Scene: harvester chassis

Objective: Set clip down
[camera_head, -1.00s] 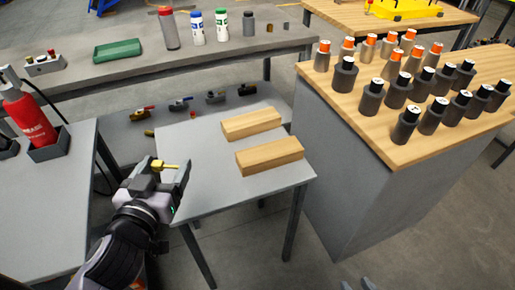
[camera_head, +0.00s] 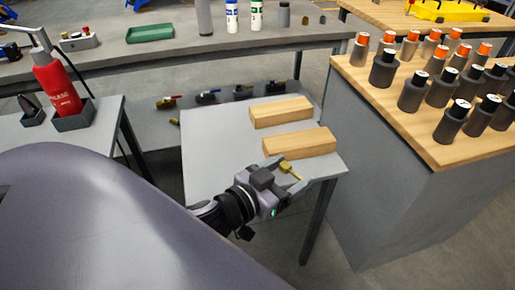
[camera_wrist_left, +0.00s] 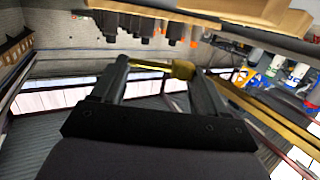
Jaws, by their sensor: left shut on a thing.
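A small yellow-brass clip (camera_head: 291,172) is held in my left gripper (camera_head: 302,178), just in front of the nearer wooden block on the small grey table. In the left wrist view the clip (camera_wrist_left: 183,69) spans the space between the two dark fingers of the gripper (camera_wrist_left: 160,80), with its thicker end at the right finger. The gripper is over the front right part of the small table (camera_head: 215,155). The exact gap between clip and tabletop cannot be told. My right gripper is not in view.
Two wooden blocks, the farther (camera_head: 280,111) and the nearer (camera_head: 299,142), lie on the small table. A wood-topped cabinet (camera_head: 375,110) with several dark cylinders stands at right. A red bottle (camera_head: 56,88) stands at left. The small table's left half is bare.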

